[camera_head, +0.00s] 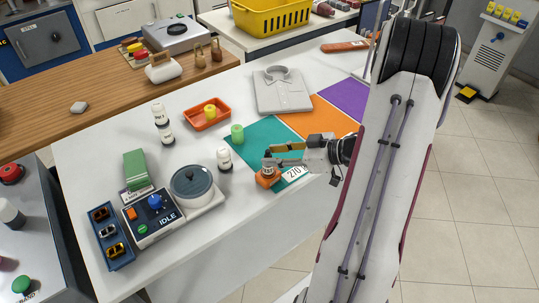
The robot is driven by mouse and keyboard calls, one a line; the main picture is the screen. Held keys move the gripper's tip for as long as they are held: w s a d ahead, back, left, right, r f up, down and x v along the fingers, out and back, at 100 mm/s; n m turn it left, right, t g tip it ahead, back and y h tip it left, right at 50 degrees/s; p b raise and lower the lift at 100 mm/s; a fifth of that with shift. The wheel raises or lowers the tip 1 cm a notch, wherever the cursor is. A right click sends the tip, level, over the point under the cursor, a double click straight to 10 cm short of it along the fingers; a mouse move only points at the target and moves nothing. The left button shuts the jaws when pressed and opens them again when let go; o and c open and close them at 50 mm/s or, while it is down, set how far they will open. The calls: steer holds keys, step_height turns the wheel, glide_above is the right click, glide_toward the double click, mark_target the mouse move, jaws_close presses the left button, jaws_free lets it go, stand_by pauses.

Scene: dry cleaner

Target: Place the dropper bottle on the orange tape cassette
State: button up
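My gripper (272,157) reaches in from the right, low over the front edge of the white table. At its fingertips is a small orange piece (267,181) with a darker brown, bottle-like top (268,168). The top may be the dropper bottle and the orange part the tape cassette, but they are too small to tell apart surely. I cannot tell whether the fingers close on the brown top or only stand beside it.
A teal sheet (262,137) and a white "270" tag (295,172) lie by the gripper.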

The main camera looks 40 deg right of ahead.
steer(key=v, duration=0.9)
steer(key=shift+s+d, duration=0.15)
steer(key=shift+s, duration=0.05)
stand_by(0.4)
steer(key=w+d+r+h, duration=0.3)
steer(key=w+r+h, duration=0.4)
steer(key=w+r, duration=0.25)
steer(key=a+r+m+h, duration=0.4)
steer(key=a+r+h, duration=0.1)
steer(key=r, duration=0.3)
steer(key=s+a+f+m+g+y, duration=0.1)
steer(key=s+a+g+y, duration=0.4)
steer(key=s+a, duration=1.6)
steer(key=a+f, duration=0.1)
steer(key=a, duration=0.3)
steer(key=shift+s+a+f+m+y, duration=0.3)
steer(key=shift+s+f+m, duration=0.05)
steer(key=shift+s+m, duration=0.05)
